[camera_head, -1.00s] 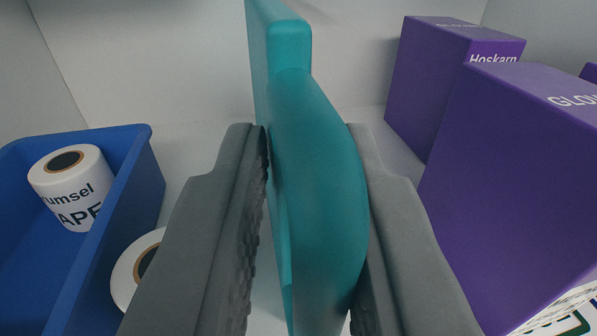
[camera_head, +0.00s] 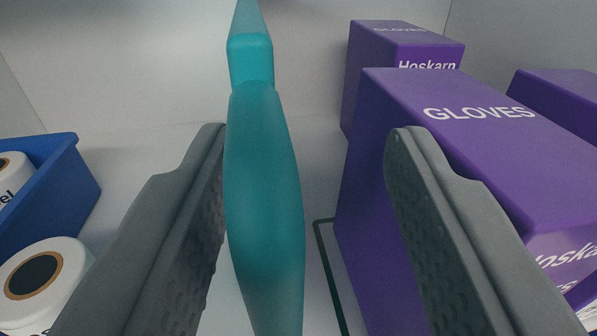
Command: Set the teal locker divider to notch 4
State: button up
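The teal locker divider (camera_head: 262,190) stands upright in the middle of the view, its rounded front edge toward me. My gripper (camera_head: 306,140) is open, with one finger on each side of the divider. The left finger is close beside the divider, and I cannot tell whether it touches. A wide gap separates the divider from the right finger, which is in front of a purple glove box. No notch numbers show, and the divider's lower end is cut off by the frame.
Purple glove boxes (camera_head: 480,150) stand to the right, close to the right finger. A blue bin (camera_head: 75,175) with a tape roll is at the left. Another tape roll (camera_head: 40,285) is nearer. A dark green line (camera_head: 330,275) marks the white floor between divider and boxes.

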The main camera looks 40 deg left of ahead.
jog(key=shift+s+f, duration=0.1)
jog(key=shift+f, duration=0.1)
dwell(0.6)
jog(key=v, duration=1.7)
jog(key=shift+s+r, duration=0.1)
